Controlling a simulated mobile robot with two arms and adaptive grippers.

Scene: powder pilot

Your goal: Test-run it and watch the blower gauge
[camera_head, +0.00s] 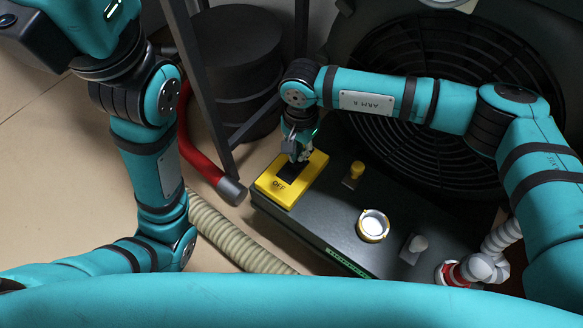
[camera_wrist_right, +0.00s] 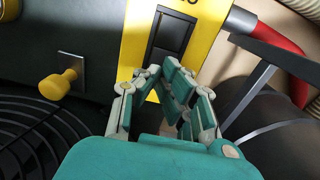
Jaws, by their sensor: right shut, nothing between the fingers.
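A dark console (camera_head: 320,220) carries a yellow switch plate (camera_head: 274,193) with a black rocker and the word OFF at its near end. My right gripper (camera_head: 300,155) is shut and empty over the plate's far part. In the right wrist view its fingertips (camera_wrist_right: 168,82) are at the lower end of the black rocker (camera_wrist_right: 172,45); I cannot tell whether they touch it. A round gauge-like dial (camera_head: 373,225) with a yellow rim and bright white face sits on the console; no needle or reading can be made out. My left gripper is out of view.
A yellow knob (camera_head: 353,175) and a grey knob (camera_head: 418,243) stand on the console. A large black fan grille (camera_head: 430,100) is behind. A red pipe (camera_head: 200,150), a ribbed beige hose (camera_head: 230,240) and dark round drums (camera_head: 235,60) are to the left.

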